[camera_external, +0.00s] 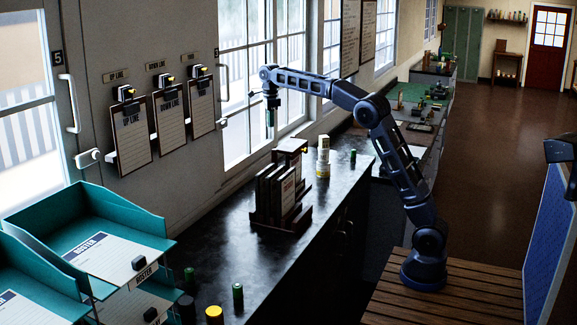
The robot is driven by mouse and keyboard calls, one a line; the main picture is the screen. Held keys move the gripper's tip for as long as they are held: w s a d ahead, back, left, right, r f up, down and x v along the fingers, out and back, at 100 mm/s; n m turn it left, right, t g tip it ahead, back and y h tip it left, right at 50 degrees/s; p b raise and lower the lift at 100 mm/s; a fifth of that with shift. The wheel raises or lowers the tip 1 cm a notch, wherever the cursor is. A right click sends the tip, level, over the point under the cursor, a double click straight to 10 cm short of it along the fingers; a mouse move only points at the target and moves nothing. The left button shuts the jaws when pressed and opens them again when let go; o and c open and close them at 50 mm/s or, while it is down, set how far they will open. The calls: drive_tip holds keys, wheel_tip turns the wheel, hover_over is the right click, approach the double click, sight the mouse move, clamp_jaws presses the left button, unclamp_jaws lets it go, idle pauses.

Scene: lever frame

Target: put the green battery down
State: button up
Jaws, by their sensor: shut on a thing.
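My gripper (269,104) hangs at the end of the arm in front of the window, above the dark counter. It is shut on a green battery (270,118), which is upright and in the air, clear of the counter top. The fingers are small and dark here, so the exact grip is hard to see.
A wooden rack (293,220) of dark upright folders stands below and right of my gripper. A white and yellow stack (323,158) and another green battery (353,156) stand behind it. Teal trays (60,215) and more batteries (238,295) are at the front left.

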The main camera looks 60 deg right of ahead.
drive_tip(key=s+d+m, duration=0.2)
drive_tip(key=s+d, duration=0.1)
drive_tip(key=d, duration=0.8)
drive_tip(key=s+d+m, duration=0.2)
drive_tip(key=s+d, duration=0.2)
drive_tip(key=d, duration=0.7)
drive_tip(key=m, duration=0.3)
hover_over(336, 166)
wheel_tip(336, 166, down, 31)
drive_tip(key=shift+r, duration=0.15)
drive_tip(key=o, duration=1)
wheel_tip(336, 166, up, 12)
drive_tip(key=shift+r, duration=0.1)
